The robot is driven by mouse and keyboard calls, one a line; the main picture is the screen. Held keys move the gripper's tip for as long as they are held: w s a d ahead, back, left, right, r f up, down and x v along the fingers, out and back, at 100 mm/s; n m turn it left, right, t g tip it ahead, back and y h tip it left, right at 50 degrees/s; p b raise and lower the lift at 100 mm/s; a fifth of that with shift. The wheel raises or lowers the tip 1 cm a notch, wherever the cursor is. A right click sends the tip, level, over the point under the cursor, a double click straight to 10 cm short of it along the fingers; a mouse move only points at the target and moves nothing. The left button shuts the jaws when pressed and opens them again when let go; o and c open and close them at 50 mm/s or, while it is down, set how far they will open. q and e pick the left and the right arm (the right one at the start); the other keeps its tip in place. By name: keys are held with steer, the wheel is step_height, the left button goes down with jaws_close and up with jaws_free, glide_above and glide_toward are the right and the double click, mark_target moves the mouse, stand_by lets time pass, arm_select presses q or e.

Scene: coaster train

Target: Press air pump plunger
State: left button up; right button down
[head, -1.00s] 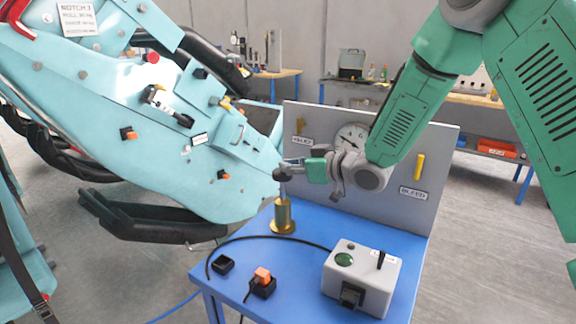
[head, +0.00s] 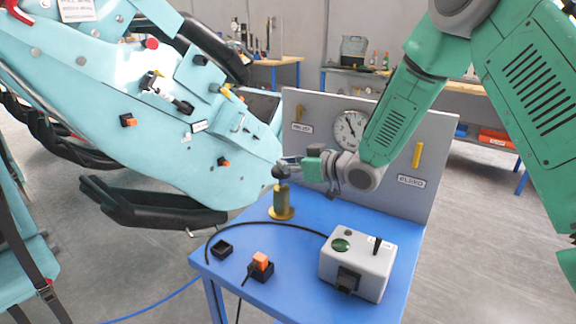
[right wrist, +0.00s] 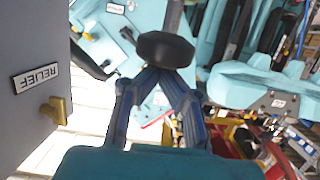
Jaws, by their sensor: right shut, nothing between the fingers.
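The air pump is a brass cylinder (head: 282,201) standing upright on the blue table, with a black round plunger knob (head: 281,172) on top. The knob sits close above the cylinder, with little or no rod showing between them. My right gripper (head: 289,162) is shut and empty, its fingers at the knob. In the right wrist view the shut fingertips (right wrist: 158,75) lie against or just beside the black knob (right wrist: 165,50); I cannot tell if they touch. My left gripper is not in view.
A light-blue coaster car (head: 150,110) fills the left, close to the pump. A grey panel (head: 330,110) with a gauge (head: 350,130) and yellow levers stands behind. A grey control box (head: 357,268) and an orange-topped switch (head: 261,262) sit on the table (head: 300,290).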

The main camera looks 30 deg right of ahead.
steer(key=r+v, duration=0.1)
steer(key=v, duration=0.9)
steer(key=shift+r, duration=0.3)
stand_by(0.4)
steer(key=shift+d+f, duration=0.1)
steer(key=shift+d, duration=0.3)
steer(key=shift+a, duration=0.25)
steer(key=shift+d, duration=0.1)
